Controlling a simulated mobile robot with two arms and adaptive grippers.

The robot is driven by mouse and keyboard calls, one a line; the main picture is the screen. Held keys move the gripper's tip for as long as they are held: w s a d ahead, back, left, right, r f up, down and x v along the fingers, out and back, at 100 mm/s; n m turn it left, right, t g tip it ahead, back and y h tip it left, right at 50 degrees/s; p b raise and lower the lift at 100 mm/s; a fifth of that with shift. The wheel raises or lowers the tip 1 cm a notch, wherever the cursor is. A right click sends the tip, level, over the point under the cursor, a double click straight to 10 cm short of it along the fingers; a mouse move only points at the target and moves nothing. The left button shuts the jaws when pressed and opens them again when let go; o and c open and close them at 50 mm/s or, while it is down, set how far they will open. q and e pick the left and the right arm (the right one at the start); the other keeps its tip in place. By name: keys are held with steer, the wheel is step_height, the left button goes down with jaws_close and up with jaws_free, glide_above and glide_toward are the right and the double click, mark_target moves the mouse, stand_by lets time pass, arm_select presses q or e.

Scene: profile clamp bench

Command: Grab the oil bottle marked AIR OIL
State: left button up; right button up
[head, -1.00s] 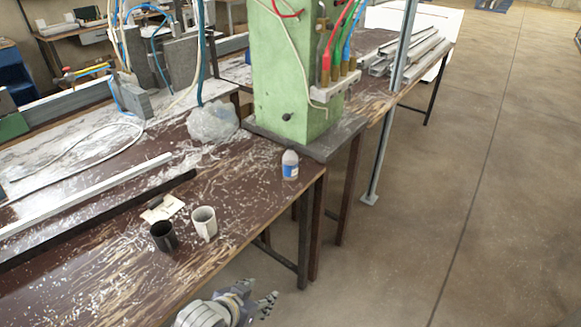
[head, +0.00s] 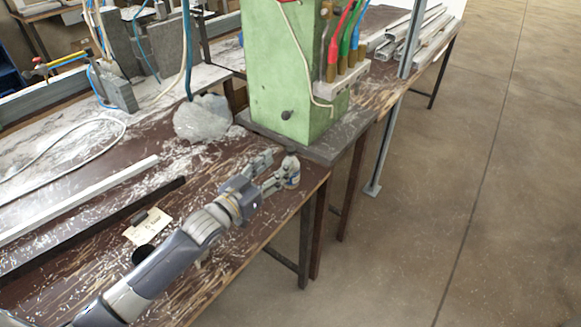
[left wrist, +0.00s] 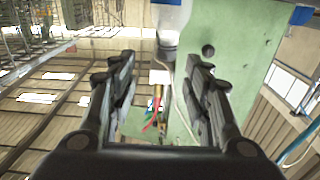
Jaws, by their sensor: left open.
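A small white bottle with a blue label (head: 293,178) stands on the brown bench near its right corner, by the green machine. One gripper finger partly covers it in the head view, and its marking cannot be read. My left gripper (head: 271,170) is open beside the bottle, reaching in from the left low over the bench top. In the left wrist view the bottle (left wrist: 171,18) shows upside down at the top edge, beyond the open fingers (left wrist: 160,80). Nothing is held between them. My right gripper is not in view.
The green machine column (head: 290,85) on its grey base plate (head: 322,146) stands right behind the bottle. A clear plastic bag (head: 203,118) lies to its left. A black cup (head: 141,254) and a card (head: 149,226) are beside my arm. Bars lie left.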

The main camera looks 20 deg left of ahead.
mark_target(291, 148)
arm_select(q)
steer(key=shift+x, duration=1.15)
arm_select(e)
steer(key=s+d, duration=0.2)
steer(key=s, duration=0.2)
arm_select(q)
steer(key=shift+w+f, duration=0.2)
steer(key=shift+w, duration=0.15)
steer(key=shift+w+d+r+p, duration=0.15)
steer(key=shift+w+p, duration=0.3)
steer(key=shift+w, duration=0.4)
steer(key=x, duration=0.3)
steer(key=shift+w+a+f+p, duration=0.1)
steer(key=shift+a+f+p, duration=0.1)
steer(key=shift+f+p, duration=0.1)
steer(key=shift+w+d, duration=0.1)
steer(key=shift+w, duration=0.15)
steer(key=shift+s, duration=0.1)
steer(key=c, duration=0.8)
jaws_close()
steer(key=shift+r, duration=0.1)
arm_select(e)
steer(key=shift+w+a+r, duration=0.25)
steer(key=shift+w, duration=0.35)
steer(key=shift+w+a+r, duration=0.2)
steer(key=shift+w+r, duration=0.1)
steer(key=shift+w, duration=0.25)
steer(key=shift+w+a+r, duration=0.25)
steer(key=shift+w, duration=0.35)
